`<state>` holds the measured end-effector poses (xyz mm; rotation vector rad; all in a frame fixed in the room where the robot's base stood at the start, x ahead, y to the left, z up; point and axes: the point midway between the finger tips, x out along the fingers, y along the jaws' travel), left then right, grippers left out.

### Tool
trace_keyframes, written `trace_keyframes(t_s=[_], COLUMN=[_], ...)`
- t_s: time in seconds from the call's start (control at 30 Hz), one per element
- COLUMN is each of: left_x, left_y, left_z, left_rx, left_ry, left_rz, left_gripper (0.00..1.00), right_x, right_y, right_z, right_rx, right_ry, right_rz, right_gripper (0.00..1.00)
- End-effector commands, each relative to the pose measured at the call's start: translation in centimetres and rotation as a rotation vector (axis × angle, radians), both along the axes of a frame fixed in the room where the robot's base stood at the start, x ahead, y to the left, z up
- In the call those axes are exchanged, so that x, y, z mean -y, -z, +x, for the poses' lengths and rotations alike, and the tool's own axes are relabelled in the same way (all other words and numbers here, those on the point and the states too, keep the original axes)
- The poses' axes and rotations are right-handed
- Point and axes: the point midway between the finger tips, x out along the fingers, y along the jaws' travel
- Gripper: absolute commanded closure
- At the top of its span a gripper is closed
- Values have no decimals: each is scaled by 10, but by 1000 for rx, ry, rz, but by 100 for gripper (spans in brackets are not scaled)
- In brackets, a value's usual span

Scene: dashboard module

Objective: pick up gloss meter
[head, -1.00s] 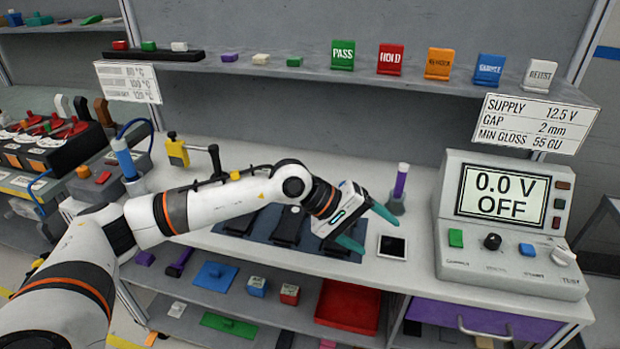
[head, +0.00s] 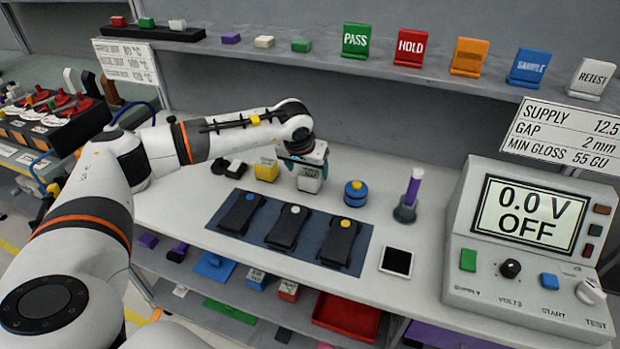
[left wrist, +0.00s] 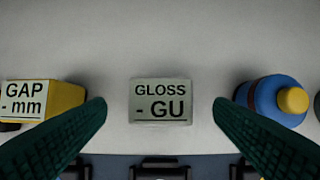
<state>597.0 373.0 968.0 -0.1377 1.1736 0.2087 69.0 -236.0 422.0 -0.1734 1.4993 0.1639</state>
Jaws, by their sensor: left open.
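The gloss meter (left wrist: 160,102) is a small pale block with a grey-green label reading "GLOSS - GU". It stands on the bench and shows in the left wrist view centred between my fingers. In the head view the gloss meter (head: 310,178) shows just below my gripper, partly covered by it. My left gripper (head: 303,160) points down over it with its jaws open. In the left wrist view the open left gripper (left wrist: 160,125) has one green finger on each side, with visible gaps to the meter. My right gripper is not in view.
A yellow gap gauge (left wrist: 62,98) stands to the left and a blue cylinder with a yellow top (left wrist: 272,98) to the right. A dark mat with three black devices (head: 293,226) lies in front.

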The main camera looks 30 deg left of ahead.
Motion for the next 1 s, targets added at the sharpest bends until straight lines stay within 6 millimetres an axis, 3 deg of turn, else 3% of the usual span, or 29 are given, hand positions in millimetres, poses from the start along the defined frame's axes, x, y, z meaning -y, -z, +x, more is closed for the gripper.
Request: trace_keyframes(t_s=[0.1,0.2,0.37,0.6,0.93,1.0], left_x=[-1,-2,-4,-4,-4,-4], left_y=[12,27,44,46,46,45], left_z=[5,11,17,18,18,18], left_rx=[-5,-4,-3,-2,-1,0], left_ry=[1,0,-1,0,-1,-1], left_rz=[0,0,-1,-1,-2,-1], left_gripper=[24,24,24,24,76,76], right_x=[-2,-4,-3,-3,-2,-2], right_y=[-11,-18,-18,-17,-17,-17], right_z=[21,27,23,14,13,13], right_rx=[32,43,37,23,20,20], right_ry=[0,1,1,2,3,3], right_rz=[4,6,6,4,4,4], right_gripper=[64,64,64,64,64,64])
